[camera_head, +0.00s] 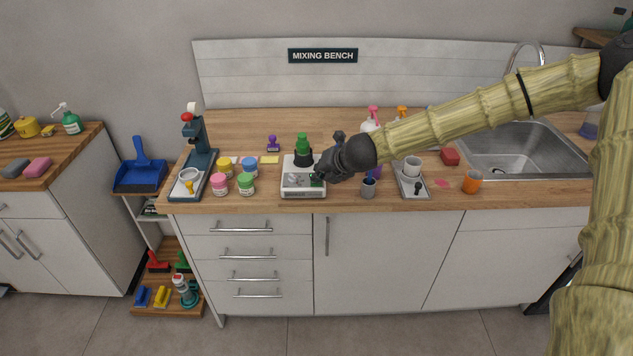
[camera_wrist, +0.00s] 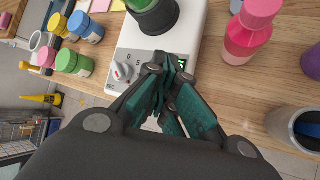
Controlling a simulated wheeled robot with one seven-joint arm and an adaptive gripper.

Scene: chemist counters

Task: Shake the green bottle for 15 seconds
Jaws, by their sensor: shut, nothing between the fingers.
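The green bottle (camera_head: 302,142) stands upright in the black cup of a white mixer (camera_head: 290,190) with a knob, in the middle of the bench. In the wrist view the bottle (camera_wrist: 148,4) is cut off by the top edge, above the black cup (camera_wrist: 155,20). The mixer (camera_wrist: 188,45) shows its dial and a small green display there. My gripper (camera_head: 318,178) is at the front right of the mixer. In the wrist view my gripper (camera_wrist: 168,68) is shut and empty, its fingertips over the mixer's front beside the display, apart from the bottle. Whether they touch is unclear.
Left of the mixer stand several lidded jars (camera_head: 246,184) and a microscope-like stand (camera_head: 200,150). To the right are a grey cup with a blue item (camera_head: 368,190), a tray with a white mug (camera_head: 412,166), an orange cup (camera_head: 472,182) and a sink (camera_head: 510,150).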

